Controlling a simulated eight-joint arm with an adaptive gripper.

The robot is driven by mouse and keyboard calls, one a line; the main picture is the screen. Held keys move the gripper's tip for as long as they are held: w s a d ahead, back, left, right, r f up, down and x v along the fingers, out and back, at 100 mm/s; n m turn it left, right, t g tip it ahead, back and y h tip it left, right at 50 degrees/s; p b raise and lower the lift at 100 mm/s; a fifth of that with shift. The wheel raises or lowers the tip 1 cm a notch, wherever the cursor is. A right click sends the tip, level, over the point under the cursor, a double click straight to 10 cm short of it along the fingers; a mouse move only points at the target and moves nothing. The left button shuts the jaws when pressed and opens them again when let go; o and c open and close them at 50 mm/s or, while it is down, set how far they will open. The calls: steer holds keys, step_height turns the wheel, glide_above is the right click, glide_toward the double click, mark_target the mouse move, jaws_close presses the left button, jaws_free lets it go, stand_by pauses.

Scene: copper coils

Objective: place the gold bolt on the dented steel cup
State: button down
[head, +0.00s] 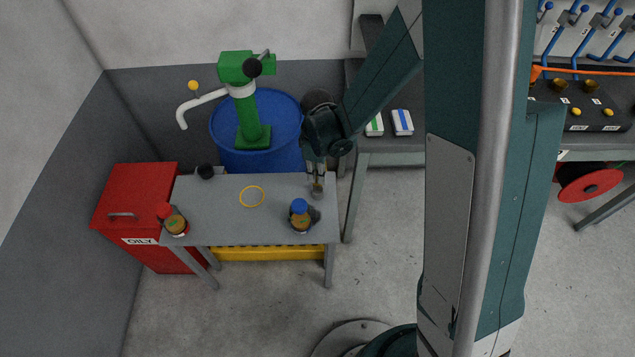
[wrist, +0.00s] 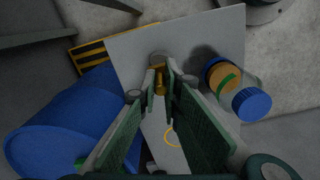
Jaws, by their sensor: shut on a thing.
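My gripper (head: 317,175) points down over the back right corner of the small grey table. In the wrist view its fingers (wrist: 161,88) are shut on the gold bolt (wrist: 160,80). A small grey metal cup (head: 317,191) stands on the table just below the fingertips. It also shows in the wrist view (wrist: 160,56), just beyond the bolt's end. Whether the bolt touches the cup I cannot tell, and its dent is too small to make out.
A blue-lidded jar (head: 300,217) stands near the cup, towards the table's front. A red-lidded jar (head: 174,222) is at the front left. A yellow ring (head: 252,197) marks the clear table middle (head: 225,215). A blue drum (head: 285,125) with a green pump stands behind.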

steer(key=shift+f, duration=0.2)
steer(key=shift+f+b, duration=0.5)
steer(key=shift+f, duration=1.25)
steer(key=shift+f, duration=0.2)
steer(key=c, duration=2.5)
jaws_free()
steer(key=shift+r, duration=0.15)
steer(key=shift+r+p, duration=1.45)
steer(key=shift+r, duration=4.6)
steer(key=shift+r, duration=0.1)
